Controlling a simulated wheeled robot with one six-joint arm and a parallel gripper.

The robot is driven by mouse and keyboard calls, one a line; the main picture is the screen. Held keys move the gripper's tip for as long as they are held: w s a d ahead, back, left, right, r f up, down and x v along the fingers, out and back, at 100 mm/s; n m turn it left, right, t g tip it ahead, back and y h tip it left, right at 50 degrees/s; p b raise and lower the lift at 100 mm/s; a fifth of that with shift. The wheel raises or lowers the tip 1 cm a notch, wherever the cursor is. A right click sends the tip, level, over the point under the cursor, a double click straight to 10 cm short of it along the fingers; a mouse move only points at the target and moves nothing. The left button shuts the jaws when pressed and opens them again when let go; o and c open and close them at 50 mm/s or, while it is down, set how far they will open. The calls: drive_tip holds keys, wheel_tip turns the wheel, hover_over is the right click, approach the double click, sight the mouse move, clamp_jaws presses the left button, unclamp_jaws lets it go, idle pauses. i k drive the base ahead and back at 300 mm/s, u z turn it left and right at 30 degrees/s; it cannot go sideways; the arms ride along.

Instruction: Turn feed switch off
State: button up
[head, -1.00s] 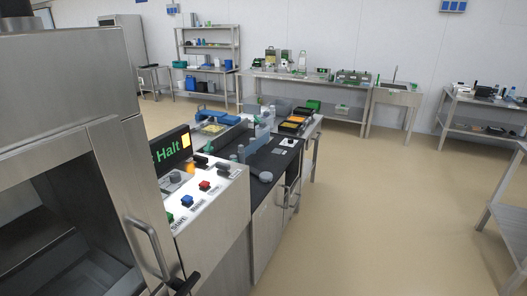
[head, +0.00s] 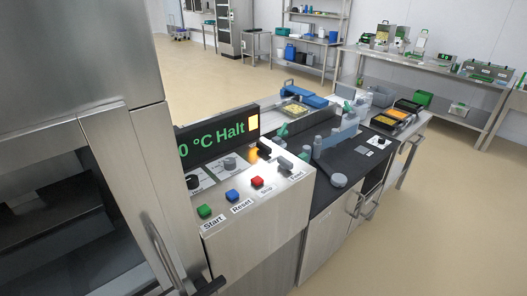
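The display (head: 217,140) behind reads "0 °C Halt" in green, beside a lit orange square. My gripper is not in view.
A steel cabinet door with a vertical handle (head: 161,247) stands close at the left. Open floor (head: 430,230) lies to the right. Benches line the back wall.

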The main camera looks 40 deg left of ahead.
sight(285, 165)
drive_tip(key=u, duration=0.75)
drive_tip(key=i, duration=0.85)
drive_tip(key=u, duration=0.8)
